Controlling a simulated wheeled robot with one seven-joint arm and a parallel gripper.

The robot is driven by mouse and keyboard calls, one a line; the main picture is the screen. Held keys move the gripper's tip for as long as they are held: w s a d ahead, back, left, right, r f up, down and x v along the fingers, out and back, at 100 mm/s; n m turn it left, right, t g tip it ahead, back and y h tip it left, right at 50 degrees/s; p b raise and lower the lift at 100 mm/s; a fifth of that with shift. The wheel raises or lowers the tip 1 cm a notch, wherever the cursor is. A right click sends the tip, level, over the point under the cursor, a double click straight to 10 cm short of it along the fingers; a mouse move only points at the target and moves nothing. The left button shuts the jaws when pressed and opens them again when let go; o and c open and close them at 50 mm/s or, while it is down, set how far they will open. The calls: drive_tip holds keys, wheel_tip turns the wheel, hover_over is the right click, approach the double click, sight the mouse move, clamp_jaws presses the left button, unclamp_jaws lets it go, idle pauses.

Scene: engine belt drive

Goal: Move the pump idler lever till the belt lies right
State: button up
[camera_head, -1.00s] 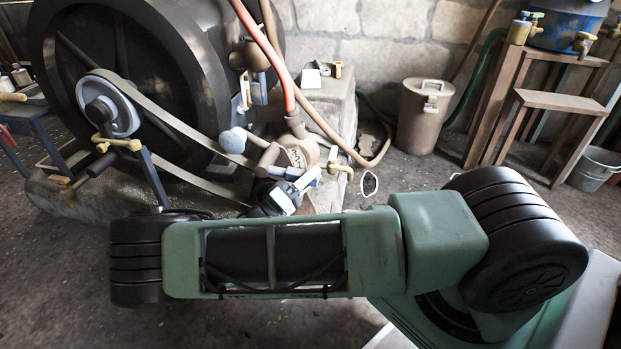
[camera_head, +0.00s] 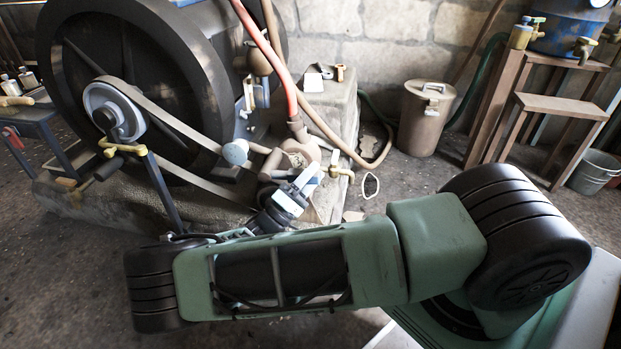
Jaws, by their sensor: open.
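The belt (camera_head: 180,124) is a flat grey-brown band. It runs from the pale pulley (camera_head: 101,96) on the left down to the pump (camera_head: 296,156) at the right. A pale blue round knob (camera_head: 236,151) sits on a short arm beside the pump, close to the belt; I cannot tell for sure that it is the pump idler lever. My gripper (camera_head: 307,179) is open, its pale fingers just in front of the pump. The fingers and wrist cover part of the pump, and I cannot tell whether they touch anything. How the belt seats at the pump end is hidden.
A large dark flywheel (camera_head: 75,50) stands behind the belt. A lever with a yellow handle (camera_head: 124,149) stands at the near left. A red hose (camera_head: 262,45) rises from the pump. A lidded can (camera_head: 424,120) and a wooden stand (camera_head: 560,103) are at the right.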

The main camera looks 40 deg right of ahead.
drive_tip(key=p+v, duration=0.1)
drive_tip(key=v, duration=1.6)
drive_tip(key=shift+a+f, duration=0.15)
drive_tip(key=s+a+r+n+y, duration=0.3)
drive_tip(key=s+a+r+y, duration=0.1)
drive_tip(key=s+r+y, duration=0.45)
drive_tip(key=s+a+r+n+y+p, duration=0.1)
drive_tip(key=s+a+r+n+y, duration=0.25)
drive_tip(key=s+r+y, duration=0.45)
drive_tip(key=s+a+r+n+y, duration=0.35)
drive_tip(key=s+r+y, duration=0.25)
drive_tip(key=r+y, duration=0.3)
wheel_tip(320, 180, up, 39)
drive_tip(key=p, duration=3.8)
drive_tip(key=shift+s+r+h, duration=0.2)
drive_tip(key=shift+h, duration=0.15)
drive_tip(key=shift+d, duration=0.1)
